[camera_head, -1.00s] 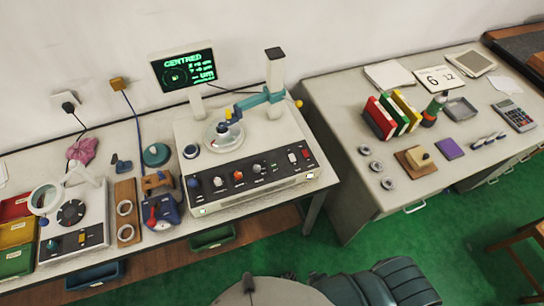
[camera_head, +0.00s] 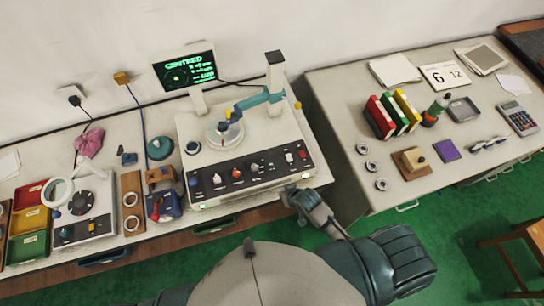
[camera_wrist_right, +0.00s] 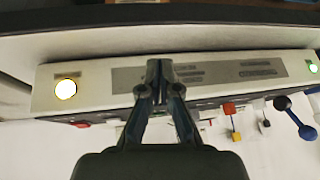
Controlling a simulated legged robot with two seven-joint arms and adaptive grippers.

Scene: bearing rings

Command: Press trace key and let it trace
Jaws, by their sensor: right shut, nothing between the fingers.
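The measuring instrument (camera_head: 265,134) stands on the left bench, with a dark control panel (camera_head: 212,191) of knobs and switches along its front. A white switch (camera_head: 289,157) and a red-and-white one (camera_head: 303,155) sit at the panel's right end. I cannot read which is the trace key. The screen (camera_head: 186,70) reads CENTRED. A ring sits on the round table (camera_head: 224,134) under the teal arm (camera_head: 252,101). My right gripper (camera_head: 291,193) is at the instrument's front right corner; in the right wrist view (camera_wrist_right: 158,72) it is shut and empty before the front face (camera_wrist_right: 105,75). My left gripper is out of view.
The right desk (camera_head: 330,100) holds loose rings, books and a calculator (camera_head: 518,118). A gap separates the two tables.

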